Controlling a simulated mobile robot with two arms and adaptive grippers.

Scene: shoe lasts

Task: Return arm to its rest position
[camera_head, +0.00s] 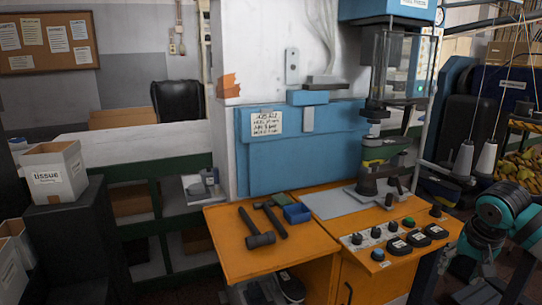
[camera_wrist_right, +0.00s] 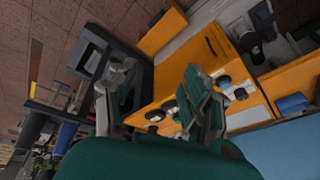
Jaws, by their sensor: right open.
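My right arm (camera_head: 505,215) shows at the right edge of the head view, with a teal joint beside the orange workbench. It is bent, and its lower part runs down out of the picture. My right gripper (camera_wrist_right: 158,78) shows in the right wrist view with its two green and grey fingers spread wide apart. Nothing is between the fingers. Behind them is the orange bench front (camera_wrist_right: 195,55) with dark round knobs. I cannot make out the fingertips clearly in the head view. My left gripper is in neither view.
Thread cones (camera_head: 464,158) stand at right; a tissue box (camera_head: 55,172) is at left.

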